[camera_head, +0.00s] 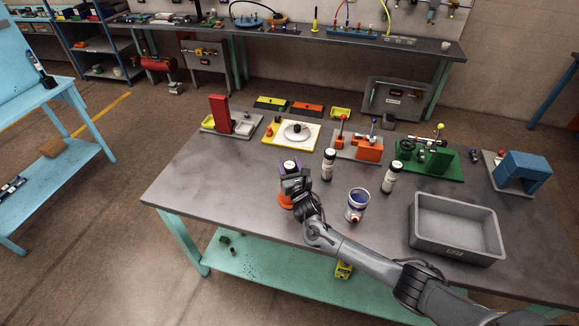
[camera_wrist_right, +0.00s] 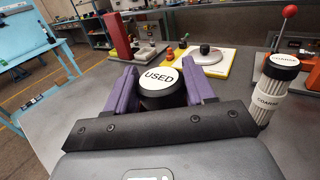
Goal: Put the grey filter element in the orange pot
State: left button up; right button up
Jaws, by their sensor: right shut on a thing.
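My right gripper (camera_head: 290,176) is shut on a round piece with a black rim and a white top marked USED (camera_wrist_right: 159,78). Its purple fingers stand on both sides of that piece in the right wrist view (camera_wrist_right: 159,88). The piece's body is hidden, so I cannot tell if it is grey. The orange pot (camera_head: 285,201) shows directly below the gripper, mostly covered by it. I cannot tell whether the held piece is inside the pot or above it. My left gripper is not in view.
Two pale, black-capped cylinders (camera_head: 328,165) (camera_head: 390,178) stand to the right; the wrist view shows one marked COARSE (camera_wrist_right: 266,92). A blue-filled pot (camera_head: 356,206) and a grey bin (camera_head: 456,248) are further right. Fixtures line the table's back. The left front is clear.

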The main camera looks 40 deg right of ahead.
jog(key=shift+f, duration=0.55)
jog(key=o, duration=1.4)
